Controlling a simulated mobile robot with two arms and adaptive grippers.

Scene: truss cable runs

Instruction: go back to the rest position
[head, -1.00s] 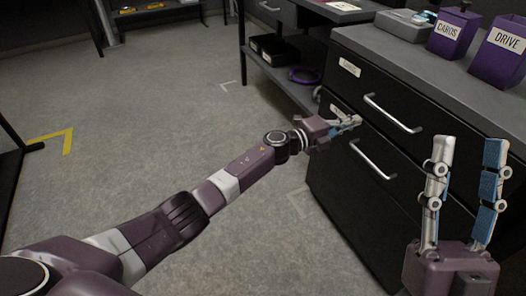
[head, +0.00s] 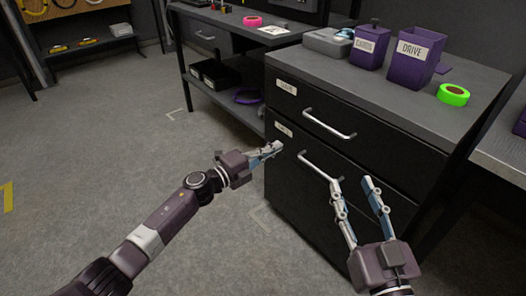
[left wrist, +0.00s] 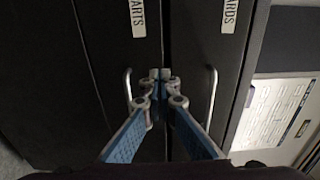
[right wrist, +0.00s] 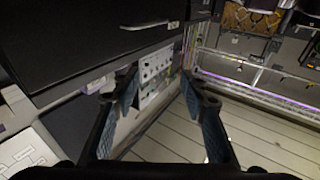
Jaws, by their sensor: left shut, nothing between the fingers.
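My left gripper (head: 268,150) is shut and empty, with its fingertips at the left edge of the black drawer cabinet (head: 330,205) in the head view. In the left wrist view its fingertips (left wrist: 160,78) meet in front of the seam between two drawer fronts. My right gripper (head: 352,184) is open and empty, fingers pointing up, in front of the lower drawer in the head view. In the right wrist view its fingers (right wrist: 158,82) stand well apart with nothing between them. Both drawers look closed.
On the cabinet top stand a purple bin labelled DRIVE (head: 408,62), another purple bin (head: 370,48), a grey box (head: 328,42) and green tape (head: 453,95). A workbench (head: 200,45) stands behind. A grey table (head: 505,150) is at right. The floor at left (head: 90,170) is clear.

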